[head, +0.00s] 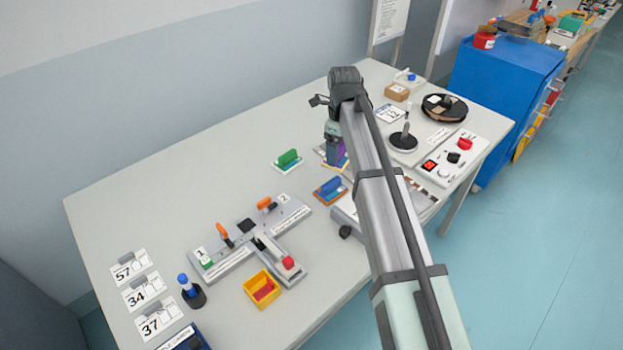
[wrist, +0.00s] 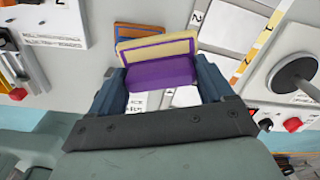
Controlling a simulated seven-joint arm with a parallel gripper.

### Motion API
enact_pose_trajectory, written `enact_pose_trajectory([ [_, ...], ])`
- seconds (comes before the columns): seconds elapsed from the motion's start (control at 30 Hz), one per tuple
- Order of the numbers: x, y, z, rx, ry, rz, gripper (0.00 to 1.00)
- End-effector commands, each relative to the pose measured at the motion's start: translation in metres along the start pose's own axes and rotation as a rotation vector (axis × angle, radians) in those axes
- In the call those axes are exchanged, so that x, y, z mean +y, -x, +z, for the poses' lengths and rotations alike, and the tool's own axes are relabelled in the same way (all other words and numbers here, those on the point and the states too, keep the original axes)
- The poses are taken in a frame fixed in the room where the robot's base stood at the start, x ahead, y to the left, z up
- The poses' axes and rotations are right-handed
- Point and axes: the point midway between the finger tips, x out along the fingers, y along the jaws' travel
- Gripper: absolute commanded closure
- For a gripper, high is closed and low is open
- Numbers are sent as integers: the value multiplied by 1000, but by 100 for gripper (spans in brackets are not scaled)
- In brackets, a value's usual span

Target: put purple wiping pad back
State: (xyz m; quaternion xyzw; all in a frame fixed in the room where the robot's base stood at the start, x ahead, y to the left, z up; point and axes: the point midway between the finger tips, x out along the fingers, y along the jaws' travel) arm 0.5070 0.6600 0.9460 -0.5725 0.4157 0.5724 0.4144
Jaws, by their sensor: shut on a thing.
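The purple wiping pad (wrist: 160,74) has a purple face and a cream layer with a purple outline. My gripper (wrist: 160,82) is shut on it, one dark blue finger at each end. In the head view the pad shows as a small purple patch (head: 342,158) below my gripper (head: 335,153), over the table behind the blue pad (head: 330,187). My arm hides part of it. White cards (wrist: 186,96) lie under and beside the pad in the wrist view. I cannot tell if the pad touches the table.
A green pad (head: 288,159) lies left of my gripper. A two-station fixture (head: 247,246), a yellow bin (head: 263,289) and a blue-capped bottle (head: 191,291) stand further left. A control box (head: 454,157) and a black reel (head: 444,107) are on the right. The table's back left is clear.

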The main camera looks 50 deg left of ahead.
Motion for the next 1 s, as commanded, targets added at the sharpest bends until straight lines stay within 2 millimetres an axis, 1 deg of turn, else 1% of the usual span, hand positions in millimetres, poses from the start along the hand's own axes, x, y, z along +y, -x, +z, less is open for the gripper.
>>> enact_pose_trajectory([
  [0.03,7,1,18,0,23,0,48],
  [0.1,16,1,36,0,48,0,48],
  [0.23,28,3,65,0,83,0,48],
  [0.3,27,4,78,0,91,0,48],
  [0.43,20,4,81,0,84,-1,48],
  [0.57,20,-5,81,0,77,0,48],
  [0.67,20,-18,80,0,76,0,48],
  [0.83,20,-46,80,0,76,0,48],
  [0.9,20,-54,80,0,76,-1,48],
  [1.0,20,-60,81,0,76,-1,48],
])
